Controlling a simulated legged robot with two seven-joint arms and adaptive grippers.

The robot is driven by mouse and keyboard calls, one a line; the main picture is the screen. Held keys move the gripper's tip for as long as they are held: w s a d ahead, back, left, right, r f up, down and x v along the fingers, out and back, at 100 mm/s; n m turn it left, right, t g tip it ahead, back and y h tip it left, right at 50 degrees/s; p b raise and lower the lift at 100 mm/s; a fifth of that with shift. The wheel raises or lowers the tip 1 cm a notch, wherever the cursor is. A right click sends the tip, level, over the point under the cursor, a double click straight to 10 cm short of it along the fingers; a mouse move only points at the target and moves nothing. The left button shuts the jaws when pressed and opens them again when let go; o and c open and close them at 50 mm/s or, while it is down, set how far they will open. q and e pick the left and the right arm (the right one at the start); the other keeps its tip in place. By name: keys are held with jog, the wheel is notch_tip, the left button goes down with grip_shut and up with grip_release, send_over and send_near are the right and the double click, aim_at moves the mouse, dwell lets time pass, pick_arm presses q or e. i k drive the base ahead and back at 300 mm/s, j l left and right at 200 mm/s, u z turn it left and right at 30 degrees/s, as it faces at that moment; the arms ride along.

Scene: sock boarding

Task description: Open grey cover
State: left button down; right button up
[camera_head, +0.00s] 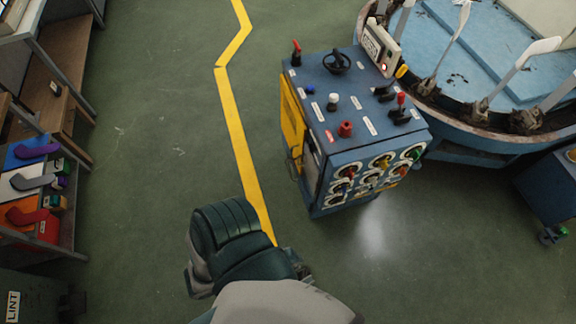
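A blue-grey control console (352,100) stands on the floor right of centre. Its top carries a black handwheel (336,62), a red-tipped lever (296,54), a red knob (345,129), a white-capped knob (333,101) and dark fittings (385,93) near the right edge. Its front face has several round coloured selector knobs (381,161). I cannot tell which part, if any, is the grey cover. Neither gripper can be made out. Dark and pale parts of my own body fill the bottom centre, apart from the console in the picture.
A round blue machine table (450,50) with upright pale sock forms (525,52) stands at upper right. A shelf at left holds coloured sock-shaped pieces (35,182). A LINT bin (30,300) is at lower left. Green floor around the yellow line (232,125) is clear.

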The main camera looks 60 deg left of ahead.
aim_at(312, 171)
jog(key=u, duration=1.65)
